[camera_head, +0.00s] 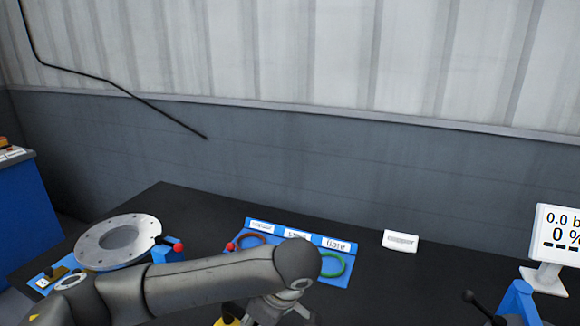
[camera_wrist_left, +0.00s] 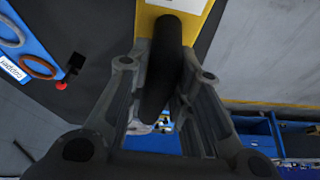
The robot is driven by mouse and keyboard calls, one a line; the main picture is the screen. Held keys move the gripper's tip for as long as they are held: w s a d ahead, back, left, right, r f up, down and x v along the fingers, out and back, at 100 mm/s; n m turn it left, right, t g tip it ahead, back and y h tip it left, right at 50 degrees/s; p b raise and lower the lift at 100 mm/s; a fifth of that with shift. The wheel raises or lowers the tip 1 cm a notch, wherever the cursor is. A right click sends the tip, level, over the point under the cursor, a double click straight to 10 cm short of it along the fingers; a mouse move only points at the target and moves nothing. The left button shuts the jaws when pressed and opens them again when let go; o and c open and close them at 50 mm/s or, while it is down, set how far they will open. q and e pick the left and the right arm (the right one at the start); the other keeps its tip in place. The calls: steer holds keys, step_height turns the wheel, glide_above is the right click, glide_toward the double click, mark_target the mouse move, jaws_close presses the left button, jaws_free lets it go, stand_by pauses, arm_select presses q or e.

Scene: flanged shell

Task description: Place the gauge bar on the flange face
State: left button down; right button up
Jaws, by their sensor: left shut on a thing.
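The flange (camera_head: 92,247) is a pale grey ring with bolt holes and a wide round opening, at the left of the dark table in the head view. My left gripper (camera_head: 278,314) is low in the head view, to the right of the flange and apart from it. In the left wrist view its fingers (camera_wrist_left: 160,118) are shut on a thick black handle (camera_wrist_left: 163,60). A yellow piece (camera_wrist_left: 205,14) lies behind the handle, probably the gauge bar's body. A bit of yellow (camera_head: 228,320) also shows beside the gripper in the head view. My right gripper is out of view.
A blue board (camera_head: 300,234) with labels carries a red-brown ring and a green ring (camera_head: 342,266). A blue clamp with a red knob (camera_head: 178,247) stands at the flange's right edge. A white label block (camera_head: 400,241) and a display (camera_head: 556,240) stand to the right.

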mark_target(227, 322)
arm_select(q)
steer(key=s+a+r+m+t+h, duration=0.1)
steer(key=a+r+m+h, duration=0.1)
steer(key=a+m, duration=0.3)
steer(key=s+a+r+m+t+h, duration=0.1)
steer(key=s+a+r+m, duration=0.1)
steer(key=a+m, duration=0.4)
steer(key=shift+s+a+m+h, duration=0.15)
steer(key=shift+s+m+h, duration=0.2)
steer(key=shift+m, duration=0.25)
steer(key=shift+r, duration=0.1)
